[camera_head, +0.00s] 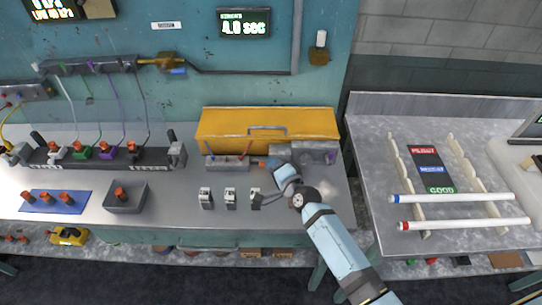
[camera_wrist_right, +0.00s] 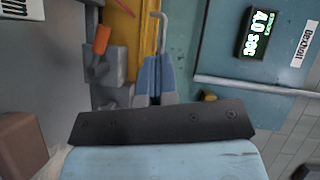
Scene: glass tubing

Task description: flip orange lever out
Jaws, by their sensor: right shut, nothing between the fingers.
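The orange lever (camera_wrist_right: 102,40) shows in the right wrist view as a small orange block on a grey mount, left of my fingers and apart from them. In the head view a small orange tip (camera_head: 256,163) shows just left of my fingers, beside a grey fixture (camera_head: 228,163); its exact pose is too small to tell. My right gripper (camera_head: 268,163) is shut and empty in front of the yellow cabinet. In the right wrist view its blue fingers (camera_wrist_right: 154,62) are together near the cabinet's grey handle. My left gripper is not in view.
The yellow cabinet (camera_head: 220,128) stands at the back of the bench. Several small grey clips (camera_head: 230,198) stand in front, with a grey tray (camera_head: 125,208) to the left. A side table (camera_head: 365,150) holds two white tubes (camera_head: 450,198) on racks.

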